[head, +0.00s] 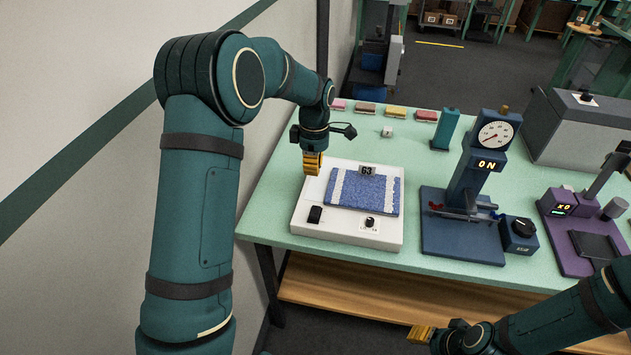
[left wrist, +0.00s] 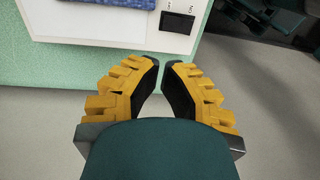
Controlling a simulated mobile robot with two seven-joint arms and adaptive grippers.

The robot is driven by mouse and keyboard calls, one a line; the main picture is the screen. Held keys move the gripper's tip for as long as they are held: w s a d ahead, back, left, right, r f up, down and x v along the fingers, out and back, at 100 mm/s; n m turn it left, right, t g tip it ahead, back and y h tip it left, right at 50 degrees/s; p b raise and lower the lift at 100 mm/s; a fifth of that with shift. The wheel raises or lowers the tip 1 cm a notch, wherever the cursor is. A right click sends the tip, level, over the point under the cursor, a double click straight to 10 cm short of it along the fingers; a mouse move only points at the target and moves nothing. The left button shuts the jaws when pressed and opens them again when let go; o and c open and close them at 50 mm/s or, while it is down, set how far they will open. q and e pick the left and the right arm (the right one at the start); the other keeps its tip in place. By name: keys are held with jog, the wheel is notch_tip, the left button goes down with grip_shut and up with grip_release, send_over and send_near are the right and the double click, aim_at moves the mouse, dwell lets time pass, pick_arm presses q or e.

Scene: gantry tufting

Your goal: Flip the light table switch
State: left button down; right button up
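The light table (head: 300,228) is a white box on the green bench, with a blue patterned textile sample (head: 366,190) on top. Its black rocker switch (head: 315,214) is at the front left corner; the left wrist view shows the switch (left wrist: 177,22) with an ON label beside it. My left gripper (head: 311,172) has yellow fingers pointing down at the left rear edge of the light table, apart from the switch. In the left wrist view its fingertips (left wrist: 162,62) nearly meet, with nothing between them. My right gripper (head: 415,335) is low in front of the bench.
A blue gauge stand (head: 470,190) reading ON stands right of the light table, with a purple device (head: 575,235) beyond it. Several coloured blocks (head: 365,108) and a small white cube (head: 387,131) lie at the back. A wall (head: 90,110) is close on the left.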

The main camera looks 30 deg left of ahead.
pick_arm(q)
jog(key=r, duration=0.3)
jog(key=shift+w+r, duration=0.15)
jog(key=shift+w, duration=0.15)
jog(key=shift+d, duration=0.1)
